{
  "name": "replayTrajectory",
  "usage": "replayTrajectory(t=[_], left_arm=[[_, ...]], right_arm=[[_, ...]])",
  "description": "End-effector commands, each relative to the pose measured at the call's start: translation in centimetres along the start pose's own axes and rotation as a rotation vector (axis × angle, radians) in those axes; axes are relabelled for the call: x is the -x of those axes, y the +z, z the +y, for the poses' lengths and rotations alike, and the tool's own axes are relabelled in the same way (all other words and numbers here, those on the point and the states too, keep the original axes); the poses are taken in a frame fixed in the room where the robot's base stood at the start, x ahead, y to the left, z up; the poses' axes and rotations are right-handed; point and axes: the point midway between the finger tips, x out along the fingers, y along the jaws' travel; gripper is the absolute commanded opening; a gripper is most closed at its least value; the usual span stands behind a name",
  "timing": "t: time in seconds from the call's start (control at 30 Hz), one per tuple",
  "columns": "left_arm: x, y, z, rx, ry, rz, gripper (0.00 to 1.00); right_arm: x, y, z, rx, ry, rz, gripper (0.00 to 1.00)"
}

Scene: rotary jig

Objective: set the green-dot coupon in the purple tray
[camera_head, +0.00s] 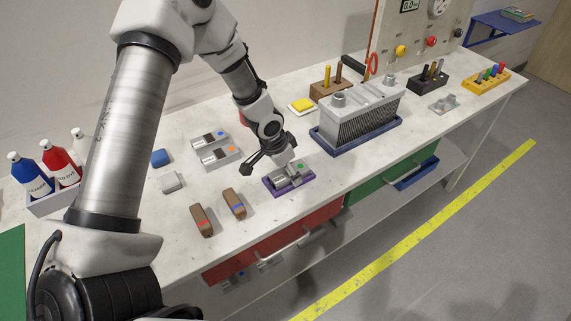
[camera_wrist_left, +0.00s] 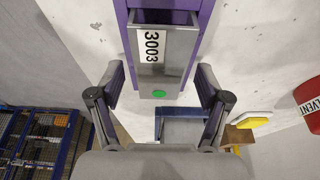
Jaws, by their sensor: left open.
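The green-dot coupon (camera_head: 288,178) is a grey metal block with a green dot at one end. In the left wrist view the coupon (camera_wrist_left: 165,60) has a white "3003" label, with purple walls along both sides. It lies in the purple tray (camera_head: 292,193), which also shows in the left wrist view (camera_wrist_left: 203,40). I cannot tell whether it sits flat. My left gripper (camera_head: 270,158) is just above the tray. In the left wrist view the gripper (camera_wrist_left: 160,88) is open, its fingers apart on either side of the coupon's dotted end. My right gripper is out of view.
Two more grey coupons (camera_head: 219,158) lie left of the tray. Brown blocks (camera_head: 202,220) lie near the front edge. A finned grey block (camera_head: 360,118) stands in a blue tray to the right. A yellow pad (camera_head: 301,105) is behind. Bottles (camera_head: 32,174) stand at far left.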

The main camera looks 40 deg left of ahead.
Motion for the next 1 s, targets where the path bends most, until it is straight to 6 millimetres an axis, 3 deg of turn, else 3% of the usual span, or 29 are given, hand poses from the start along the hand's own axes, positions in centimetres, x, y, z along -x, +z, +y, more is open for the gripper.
replayTrajectory(t=[0.03,0.17,0.4,0.53,0.67,1.0], left_arm=[[0.7,-0.2,0.0,0.0,0.0,0.0,0.77],[2.2,-0.2,-0.1,0.0,-0.001,0.007,0.77],[8.8,-0.2,0.0,0.001,-0.001,0.006,0.77],[11.3,-0.2,0.0,0.001,-0.001,0.004,0.77],[12.2,-0.1,0.0,0.0,0.0,0.001,0.77],[12.3,-0.1,0.0,0.0,0.0,0.0,0.77]], right_arm=[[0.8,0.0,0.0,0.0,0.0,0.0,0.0],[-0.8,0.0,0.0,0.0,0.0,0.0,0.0],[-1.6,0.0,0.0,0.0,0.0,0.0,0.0],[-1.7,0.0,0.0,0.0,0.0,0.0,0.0],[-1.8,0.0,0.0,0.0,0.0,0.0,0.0],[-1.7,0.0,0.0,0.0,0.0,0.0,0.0]])
